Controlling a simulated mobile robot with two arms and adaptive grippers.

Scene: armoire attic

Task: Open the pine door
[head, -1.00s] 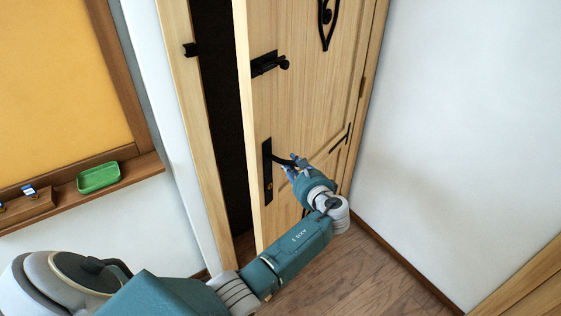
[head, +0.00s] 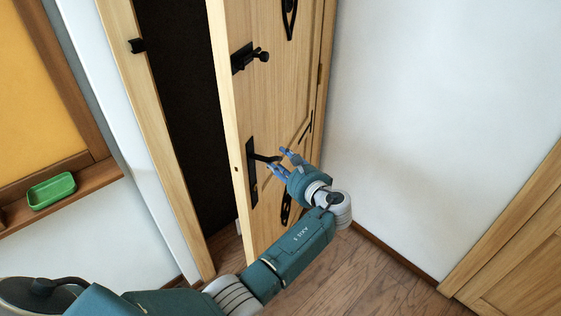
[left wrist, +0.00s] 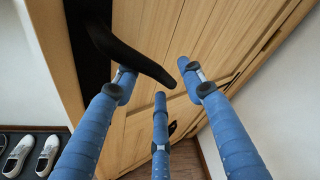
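The pine door (head: 282,95) stands ajar, with a dark gap between its free edge and the frame on the left. Its black lever handle (head: 262,157) sits on a black plate near that edge. My left gripper (head: 279,160) is at the handle's free end, with its blue fingers spread. In the left wrist view the lever (left wrist: 130,55) reaches across between the fingertips of the open left gripper (left wrist: 158,85); I cannot tell whether they touch it. My right gripper is not in view.
A black bolt (head: 250,59) is on the door above the handle, with its catch (head: 137,46) on the frame. A ledge with a green dish (head: 51,190) is at left. A white wall is at right. Shoes (left wrist: 47,155) show in the left wrist view.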

